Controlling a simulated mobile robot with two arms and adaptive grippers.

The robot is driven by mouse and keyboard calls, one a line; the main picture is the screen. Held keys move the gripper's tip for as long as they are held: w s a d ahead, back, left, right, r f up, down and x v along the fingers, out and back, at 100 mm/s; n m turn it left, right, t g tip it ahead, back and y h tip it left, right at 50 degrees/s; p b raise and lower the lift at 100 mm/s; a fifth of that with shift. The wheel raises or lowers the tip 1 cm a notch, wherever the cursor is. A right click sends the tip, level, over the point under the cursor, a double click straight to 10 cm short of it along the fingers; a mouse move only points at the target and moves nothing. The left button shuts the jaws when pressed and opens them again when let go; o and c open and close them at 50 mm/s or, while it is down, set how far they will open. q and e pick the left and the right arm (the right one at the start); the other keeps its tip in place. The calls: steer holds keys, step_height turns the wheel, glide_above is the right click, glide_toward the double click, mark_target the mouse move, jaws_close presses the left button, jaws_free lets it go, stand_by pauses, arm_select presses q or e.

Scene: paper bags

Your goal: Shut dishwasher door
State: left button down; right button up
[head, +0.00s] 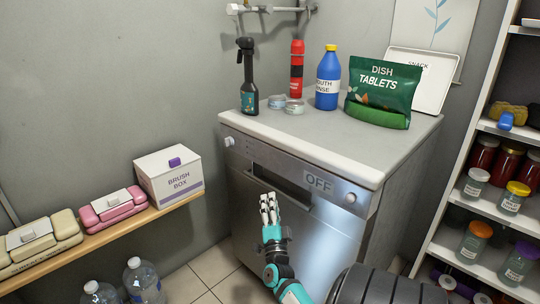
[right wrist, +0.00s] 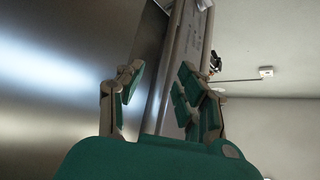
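The dishwasher (head: 320,230) is a steel-fronted unit with a white top, standing against the grey wall. Its door looks upright and flush or nearly flush with the body; I cannot tell whether a small gap is left. A dark handle recess (head: 282,184) runs below the control strip, which bears an OFF label (head: 318,182). My right gripper (head: 268,202) is in front of the door, just below and left of the recess. In the right wrist view, its teal fingers (right wrist: 160,82) are apart with nothing held, and the steel front (right wrist: 60,70) fills the left side. My left gripper is not in view.
A spray bottle (head: 248,80), a blue bottle (head: 327,82) and a tablets pouch (head: 382,92) stand on top. A wooden shelf (head: 110,236) with a brush box (head: 170,176) is at left. A shelf of jars (head: 500,200) is at right.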

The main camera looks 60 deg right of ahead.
steer(key=v, duration=0.4)
steer(key=shift+s+a+f, duration=0.15)
steer(key=shift+s+a, duration=0.1)
steer(key=shift+a, duration=0.05)
steer(key=shift+w, duration=0.1)
